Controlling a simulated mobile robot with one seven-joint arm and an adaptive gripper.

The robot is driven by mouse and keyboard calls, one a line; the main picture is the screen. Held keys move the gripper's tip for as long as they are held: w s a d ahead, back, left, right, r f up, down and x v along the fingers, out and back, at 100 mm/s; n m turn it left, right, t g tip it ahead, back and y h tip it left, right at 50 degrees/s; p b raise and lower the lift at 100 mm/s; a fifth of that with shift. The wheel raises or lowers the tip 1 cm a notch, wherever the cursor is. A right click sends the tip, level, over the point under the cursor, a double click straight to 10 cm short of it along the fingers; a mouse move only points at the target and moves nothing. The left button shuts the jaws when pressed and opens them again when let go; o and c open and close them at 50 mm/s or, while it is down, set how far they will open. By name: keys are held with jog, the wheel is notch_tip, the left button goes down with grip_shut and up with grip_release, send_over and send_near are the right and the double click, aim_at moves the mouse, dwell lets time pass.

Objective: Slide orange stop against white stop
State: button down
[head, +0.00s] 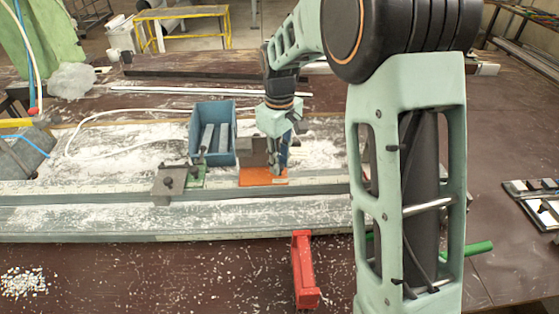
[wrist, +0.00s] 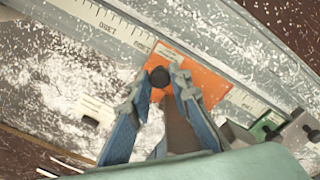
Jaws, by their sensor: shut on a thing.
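The orange stop (head: 252,177) sits on the long grey profile rail, with a brownish upright block behind its plate. In the wrist view the orange stop (wrist: 205,82) carries a black knob between my fingertips. My gripper (head: 275,165) is pointing down and shut on the orange stop; it also shows in the wrist view (wrist: 160,82). I cannot tell whether this pale block is the white stop. My arm hides the rail's right part.
A blue bin (head: 228,145) with grey pieces stands behind the rail. A red bracket (head: 305,275) lies in front, and a green handle (head: 480,247) is to the right. White chips cover much of the bench. A scale (wrist: 118,27) runs along the rail.

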jog(key=d, duration=1.7)
jog(key=c, duration=1.8)
grip_release()
jog(key=shift+o, duration=0.2)
jog(key=shift+r, duration=0.1)
notch_tip(320, 180, up, 12)
jog(key=shift+c, duration=0.2)
